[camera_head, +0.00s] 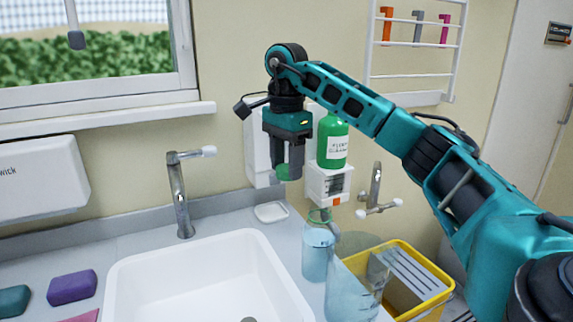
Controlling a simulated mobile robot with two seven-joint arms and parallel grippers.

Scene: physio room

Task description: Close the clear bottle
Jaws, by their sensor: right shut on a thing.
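My right gripper (288,172) hangs pointing down above the counter, in front of the wall dispensers. It is shut on a small green piece (284,172), which looks like a cap and is partly hidden by the fingers. A clear bottle (316,254) with a pale blue tint stands upright to the right of the sink, below and to the right of the gripper. Its top looks open. A second clear, bluish vessel (350,294) stands nearer, partly overlapping the yellow bin. My left gripper is not in view.
A white sink (122,276) fills the counter's middle, with a tap (180,200) behind it. A soap dish (271,212) lies near the wall. A green bottle (333,136) sits in a wall dispenser (318,184). A yellow bin (440,297) is at the right.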

